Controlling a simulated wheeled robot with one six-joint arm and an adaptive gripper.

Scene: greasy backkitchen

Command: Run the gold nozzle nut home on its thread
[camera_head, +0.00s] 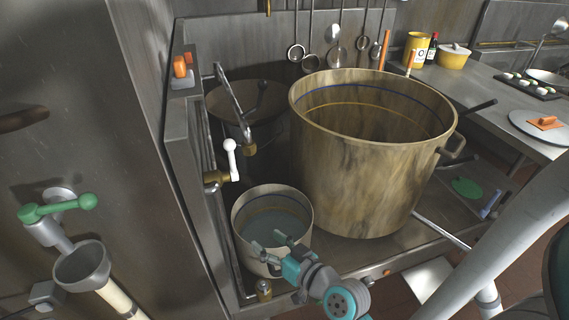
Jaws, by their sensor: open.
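My gripper (268,242) is teal with grey fingers. It is open, with nothing seen between the fingers, in front of the small pot (240,215) at the lower middle; its fingers overlap the pot's near rim in the picture. A gold-coloured fitting (250,149) shows at the lower end of a dark spout, above and behind the small pot. I cannot tell which of these is the nozzle nut, and no thread is clear at this size.
A large stained stockpot (352,180) stands close right of the small pot. A brass tap (216,178) with a white lever juts from the left panel. A green-handled valve (58,208) and grey funnel (82,265) are at far left. Ladles (334,55) hang behind.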

